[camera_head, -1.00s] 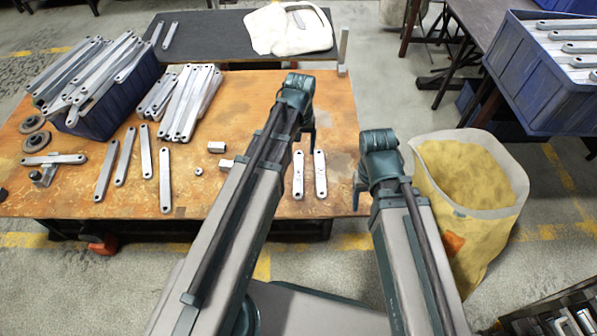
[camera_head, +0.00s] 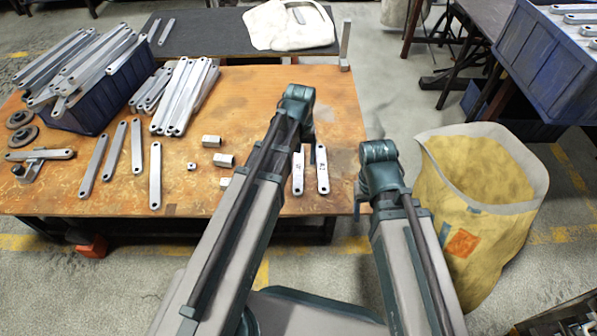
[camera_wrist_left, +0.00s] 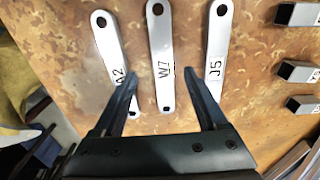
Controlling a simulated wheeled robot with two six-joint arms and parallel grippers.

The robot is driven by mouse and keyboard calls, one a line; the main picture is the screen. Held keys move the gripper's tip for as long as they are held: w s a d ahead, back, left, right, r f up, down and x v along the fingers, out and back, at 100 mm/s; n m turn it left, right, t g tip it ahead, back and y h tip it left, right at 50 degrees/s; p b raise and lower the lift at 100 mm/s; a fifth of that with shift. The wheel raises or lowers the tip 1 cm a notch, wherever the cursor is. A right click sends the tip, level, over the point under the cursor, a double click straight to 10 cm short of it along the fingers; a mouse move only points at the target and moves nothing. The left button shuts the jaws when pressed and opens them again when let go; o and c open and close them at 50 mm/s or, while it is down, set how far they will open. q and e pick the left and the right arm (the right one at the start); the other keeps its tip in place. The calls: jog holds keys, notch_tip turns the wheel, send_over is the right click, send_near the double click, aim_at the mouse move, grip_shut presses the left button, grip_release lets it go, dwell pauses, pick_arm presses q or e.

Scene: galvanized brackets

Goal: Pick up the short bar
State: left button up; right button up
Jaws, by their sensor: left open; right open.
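Three pale flat bars with an eye at each end lie side by side on the table in the left wrist view. They are marked A2 (camera_wrist_left: 108,45), W7 (camera_wrist_left: 160,45) and J5 (camera_wrist_left: 217,55). I cannot tell which is shortest. Two bars show beside my left arm in the head view (camera_head: 298,178) (camera_head: 322,175); the third is hidden there. My left gripper (camera_wrist_left: 163,74) is open and empty, its fingers either side of the W7 bar in the picture. In the head view the left gripper (camera_head: 311,133) is mostly hidden. My right gripper (camera_head: 361,198) is open, off the table's right edge.
Longer bars (camera_head: 155,178) lie on the table's left half. Metal blocks (camera_head: 222,160) lie near my left arm. A blue crate (camera_head: 98,105) overflows with bars beside a bar pile (camera_head: 185,95). A yellow bag (camera_head: 465,225) stands right of my right arm.

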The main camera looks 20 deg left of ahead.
aim_at(299, 168)
pick_arm(q)
jog(key=shift+w+a+f+b, duration=0.1)
jog(key=shift+w+f+b, duration=0.05)
jog(key=shift+f+b, duration=0.75)
jog(key=shift+w+a+f+b, duration=0.15)
jog(key=shift+w+f+b, duration=0.05)
jog(key=shift+f+b, duration=0.65)
jog(key=shift+w+a+f+b, duration=0.1)
jog(key=shift+w+f+b, duration=0.05)
jog(key=shift+f+b, duration=0.7)
grip_shut()
